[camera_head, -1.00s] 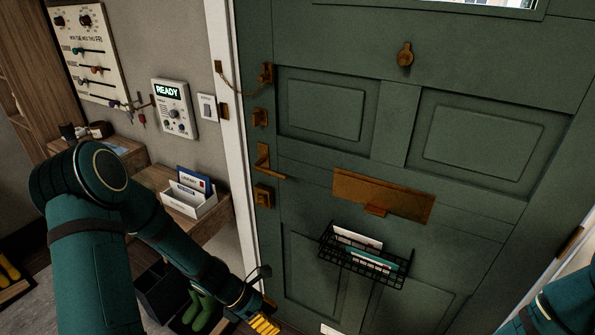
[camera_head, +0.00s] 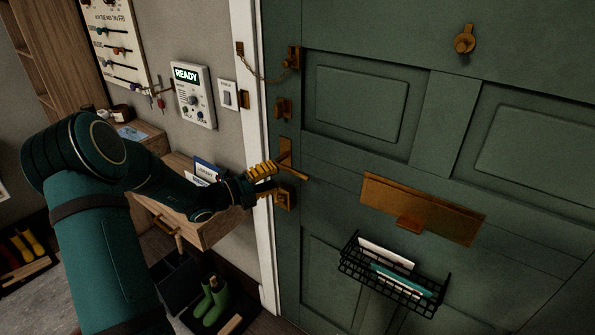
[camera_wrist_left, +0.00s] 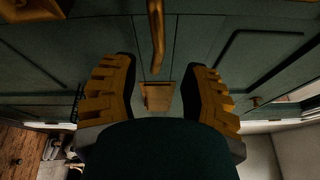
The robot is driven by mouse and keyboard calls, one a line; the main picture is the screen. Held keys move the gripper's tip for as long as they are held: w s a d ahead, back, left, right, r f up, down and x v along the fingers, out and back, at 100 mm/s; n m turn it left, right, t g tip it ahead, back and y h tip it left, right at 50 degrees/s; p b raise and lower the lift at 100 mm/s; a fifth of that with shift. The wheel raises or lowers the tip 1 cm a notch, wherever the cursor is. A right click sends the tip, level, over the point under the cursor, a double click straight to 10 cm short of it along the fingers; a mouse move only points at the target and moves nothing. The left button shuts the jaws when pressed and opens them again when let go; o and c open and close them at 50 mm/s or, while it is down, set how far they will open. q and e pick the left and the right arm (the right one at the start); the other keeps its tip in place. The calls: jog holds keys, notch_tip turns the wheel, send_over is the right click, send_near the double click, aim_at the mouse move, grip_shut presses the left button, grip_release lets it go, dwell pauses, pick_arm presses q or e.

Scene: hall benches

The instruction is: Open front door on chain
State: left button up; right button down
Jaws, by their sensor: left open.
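The green front door (camera_head: 455,120) appears shut in the head view. Its brass lever handle (camera_head: 290,165) is on the left side, with a brass lock (camera_head: 284,198) below and another brass fitting (camera_head: 283,107) above. The door chain (camera_head: 262,74) runs from the frame to a brass holder (camera_head: 293,58) on the door. My left gripper (camera_head: 268,173) is just left of the lever, yellow fingers pointing at it. In the left wrist view the gripper (camera_wrist_left: 160,88) is open and empty, with the lever (camera_wrist_left: 156,35) ahead between the fingers. Contact cannot be told. My right gripper is out of view.
A wire basket (camera_head: 395,277) with letters hangs below the brass letter flap (camera_head: 421,208). A wooden shelf with a drawer (camera_head: 208,228) stands left of the white door frame (camera_head: 267,235). A READY intercom (camera_head: 193,95) is on the wall. Green boots (camera_head: 212,299) stand below.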

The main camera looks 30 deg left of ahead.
aim_at(288, 171)
pick_arm(q)
jog(key=b+x, duration=0.1)
jog(key=x, duration=0.7)
jog(key=shift+f, duration=0.1)
grip_shut()
